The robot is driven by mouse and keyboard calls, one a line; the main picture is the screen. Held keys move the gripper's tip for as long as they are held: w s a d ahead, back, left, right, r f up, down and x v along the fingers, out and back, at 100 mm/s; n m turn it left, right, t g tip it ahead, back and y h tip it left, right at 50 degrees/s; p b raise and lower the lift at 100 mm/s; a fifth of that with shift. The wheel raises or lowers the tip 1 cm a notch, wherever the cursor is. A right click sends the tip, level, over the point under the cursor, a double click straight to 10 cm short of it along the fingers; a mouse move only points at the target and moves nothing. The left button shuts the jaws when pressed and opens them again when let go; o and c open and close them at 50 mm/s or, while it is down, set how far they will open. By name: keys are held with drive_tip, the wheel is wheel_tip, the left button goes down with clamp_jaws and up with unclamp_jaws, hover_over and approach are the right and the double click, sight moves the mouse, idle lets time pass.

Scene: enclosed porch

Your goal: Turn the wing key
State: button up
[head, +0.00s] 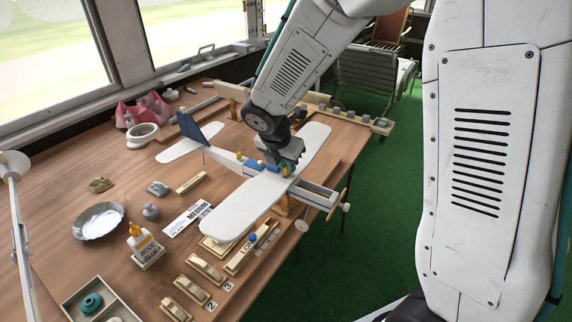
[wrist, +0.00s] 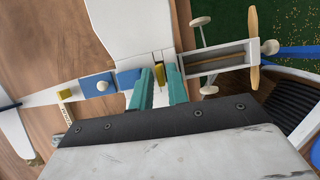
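A model airplane with a white wing (head: 243,207) and blue tail (head: 190,127) stands on the wooden bench. Small yellow pieces show at the wing's middle; one yellow piece, likely the wing key (wrist: 158,72), shows between my fingertips in the wrist view. My gripper (head: 286,168) points down over the wing's centre. Its two teal fingers (wrist: 159,80) are apart, with the white wing visible between them. I cannot tell whether either finger touches the yellow piece. The gripper hides part of the wing centre in the head view.
A glue bottle (head: 143,243), several wooden switch-like blocks (head: 207,268), a foil dish (head: 97,221) and a label card (head: 187,218) lie on the bench left of the plane. The propeller (wrist: 253,64) is near the bench's right edge. Green floor lies beyond.

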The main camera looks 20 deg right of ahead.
drive_tip(key=shift+d+f, duration=0.1)
drive_tip(key=shift+f, duration=0.25)
clamp_jaws()
